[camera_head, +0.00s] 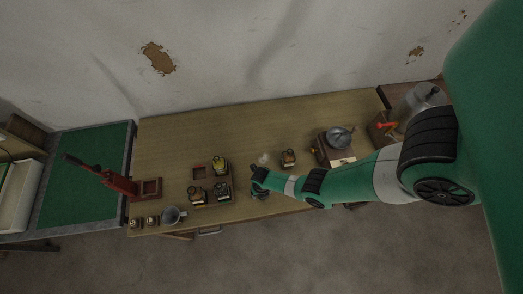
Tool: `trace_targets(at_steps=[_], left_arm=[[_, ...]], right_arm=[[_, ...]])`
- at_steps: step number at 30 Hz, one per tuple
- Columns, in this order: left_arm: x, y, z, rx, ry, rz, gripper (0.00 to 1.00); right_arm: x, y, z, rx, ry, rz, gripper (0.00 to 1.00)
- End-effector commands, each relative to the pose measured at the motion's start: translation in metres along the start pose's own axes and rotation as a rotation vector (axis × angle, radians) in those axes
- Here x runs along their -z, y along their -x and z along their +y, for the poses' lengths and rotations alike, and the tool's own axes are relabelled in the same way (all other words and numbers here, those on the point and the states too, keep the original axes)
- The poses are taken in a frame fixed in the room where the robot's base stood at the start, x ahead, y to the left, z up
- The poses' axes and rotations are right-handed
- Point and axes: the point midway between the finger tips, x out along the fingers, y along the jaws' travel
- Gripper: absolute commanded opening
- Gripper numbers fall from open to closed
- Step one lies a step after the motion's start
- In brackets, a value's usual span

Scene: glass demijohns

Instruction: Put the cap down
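My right arm reaches in from the right, and its gripper (258,182) is over the front middle of the wooden table (270,121). The fingers are small and dark, and I cannot tell whether they are open or shut. I cannot make out a cap in or under the gripper. A small pale, glassy thing (264,158) is just behind the gripper; I cannot tell what it is. My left gripper is not in view.
A red lever press (118,183) stands at the table's left end. A grey funnel (173,214) and two small jars (143,221) are at the front left. A wooden box with a metal bowl-like top (338,140) stands at the right. The back of the table is clear.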

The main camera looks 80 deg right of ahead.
Motion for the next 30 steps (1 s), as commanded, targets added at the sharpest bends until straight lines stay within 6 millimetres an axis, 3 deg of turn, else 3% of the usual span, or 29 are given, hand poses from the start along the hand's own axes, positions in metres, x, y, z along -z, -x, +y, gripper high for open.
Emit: trace_targets(at_steps=[1, 9, 13, 26, 29, 30], left_arm=[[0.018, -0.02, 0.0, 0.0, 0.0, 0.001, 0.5], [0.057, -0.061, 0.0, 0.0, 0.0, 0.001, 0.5], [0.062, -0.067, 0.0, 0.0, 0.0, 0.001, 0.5], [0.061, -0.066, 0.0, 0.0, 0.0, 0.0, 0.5], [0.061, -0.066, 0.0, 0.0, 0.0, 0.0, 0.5], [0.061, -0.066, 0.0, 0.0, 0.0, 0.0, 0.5]], right_arm=[[0.0, 0.027, 0.001, -0.001, 0.001, -0.001, 0.76], [-0.001, 0.084, 0.002, -0.003, 0.001, -0.001, 0.76], [-0.001, 0.093, 0.002, -0.004, 0.001, -0.001, 0.76], [-0.003, 0.093, 0.004, -0.008, -0.002, -0.005, 0.76], [-0.021, 0.105, 0.025, -0.05, -0.047, -0.047, 0.76], [-0.036, 0.117, 0.041, -0.087, -0.085, -0.079, 0.76]])
